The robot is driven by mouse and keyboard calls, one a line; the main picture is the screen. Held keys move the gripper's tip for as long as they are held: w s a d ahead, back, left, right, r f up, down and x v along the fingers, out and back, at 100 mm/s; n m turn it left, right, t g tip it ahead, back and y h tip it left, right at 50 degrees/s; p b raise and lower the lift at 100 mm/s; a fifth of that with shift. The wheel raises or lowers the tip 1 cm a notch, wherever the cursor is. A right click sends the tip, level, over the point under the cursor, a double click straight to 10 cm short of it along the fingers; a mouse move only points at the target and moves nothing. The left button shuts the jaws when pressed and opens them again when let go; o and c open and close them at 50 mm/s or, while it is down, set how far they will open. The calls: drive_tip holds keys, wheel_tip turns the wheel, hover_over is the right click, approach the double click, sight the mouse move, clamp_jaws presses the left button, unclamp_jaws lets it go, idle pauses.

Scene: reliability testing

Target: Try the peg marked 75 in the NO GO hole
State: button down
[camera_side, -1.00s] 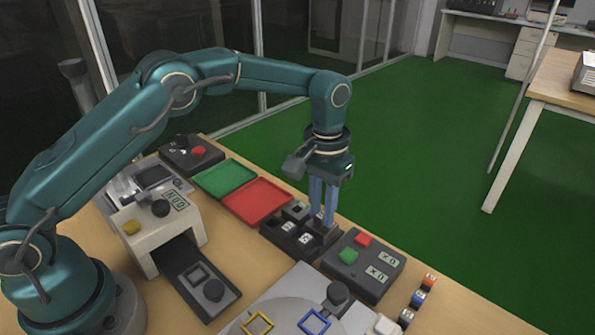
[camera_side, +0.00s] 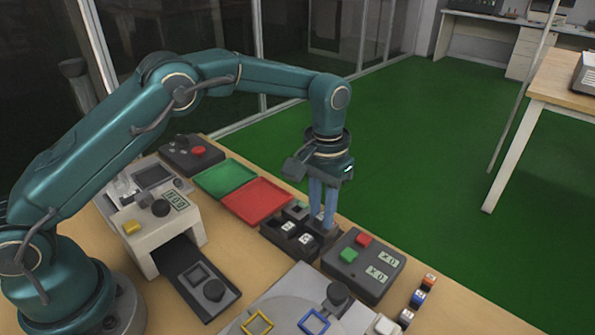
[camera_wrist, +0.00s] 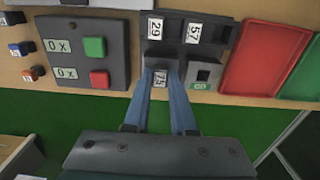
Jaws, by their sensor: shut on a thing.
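The peg marked 75 (camera_wrist: 158,80) is between the fingertips of my gripper (camera_wrist: 160,76), its label facing the wrist camera. Pegs marked 29 (camera_wrist: 155,28) and 57 (camera_wrist: 193,33) stand in the rack. A grey block with a square hole (camera_wrist: 203,75) and a small green label is beside the held peg. I cannot make out a NO GO marking.
A red tray (camera_side: 257,201) and a green tray (camera_side: 225,178) lie beyond the rack. A counter box (camera_side: 362,262) with red and green buttons stands close by on the right. Several small coloured blocks (camera_side: 418,298) line the table edge.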

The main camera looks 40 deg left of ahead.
sight(322, 216)
drive_tip(key=shift+r, duration=0.2)
drive_tip(key=shift+r, duration=0.4)
drive_tip(key=shift+r, duration=0.35)
drive_tip(key=shift+r, duration=0.35)
drive_tip(key=shift+r, duration=0.2)
drive_tip(key=shift+r, duration=2)
